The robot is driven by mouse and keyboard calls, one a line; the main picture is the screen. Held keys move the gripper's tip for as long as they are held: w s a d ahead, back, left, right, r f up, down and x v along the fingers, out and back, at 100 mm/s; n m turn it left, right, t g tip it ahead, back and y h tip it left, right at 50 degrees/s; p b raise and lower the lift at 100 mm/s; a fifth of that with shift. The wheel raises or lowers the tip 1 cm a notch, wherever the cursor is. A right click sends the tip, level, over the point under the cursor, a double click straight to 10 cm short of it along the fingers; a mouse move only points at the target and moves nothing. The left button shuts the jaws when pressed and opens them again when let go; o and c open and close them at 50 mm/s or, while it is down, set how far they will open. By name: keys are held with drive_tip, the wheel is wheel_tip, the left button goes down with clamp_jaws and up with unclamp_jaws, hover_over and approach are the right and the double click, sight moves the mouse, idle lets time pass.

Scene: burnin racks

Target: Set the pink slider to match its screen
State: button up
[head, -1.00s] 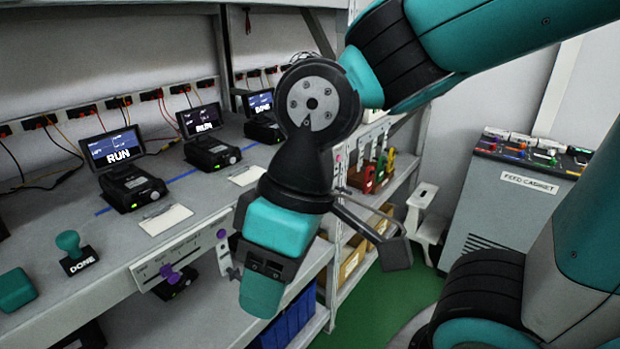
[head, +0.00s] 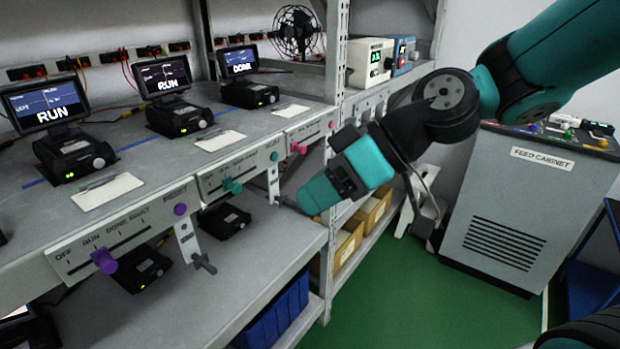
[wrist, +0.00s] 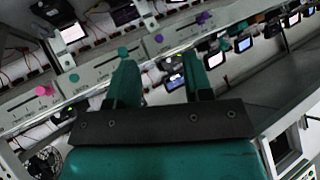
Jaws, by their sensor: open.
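The pink slider (head: 299,147) sticks out from the rightmost labelled panel on the shelf's front edge, toward the panel's left part. It also shows at the left of the wrist view (wrist: 44,90). Its panel's markings are too small to read. The screen (head: 240,62) above that panel reads DONE.
A teal slider (head: 232,186) and a purple slider (head: 103,260) sit on panels further left, under screens reading RUN. A lower shelf carries black units. The feed cabinet (head: 515,205) stands at the right.

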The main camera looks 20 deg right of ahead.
drive_tip(key=w+d+f+t+y+b, duration=0.2)
drive_tip(key=w+d+f+t+b, duration=0.35)
drive_tip(key=w+f, duration=0.2)
drive_tip(key=m+t+h+b, duration=0.1)
drive_tip(key=m+t+b, duration=0.1)
drive_tip(key=t+b, duration=0.35)
approach(304, 149)
drive_tip(key=p+x, duration=0.6)
drive_tip(key=x, duration=0.3)
drive_tip(key=shift+w+a, duration=0.1)
drive_tip(key=shift+w, duration=0.15)
drive_tip(key=shift+w+a+f+p, duration=0.1)
drive_tip(key=shift+w+a+p, duration=0.25)
drive_tip(key=shift+w, duration=0.1)
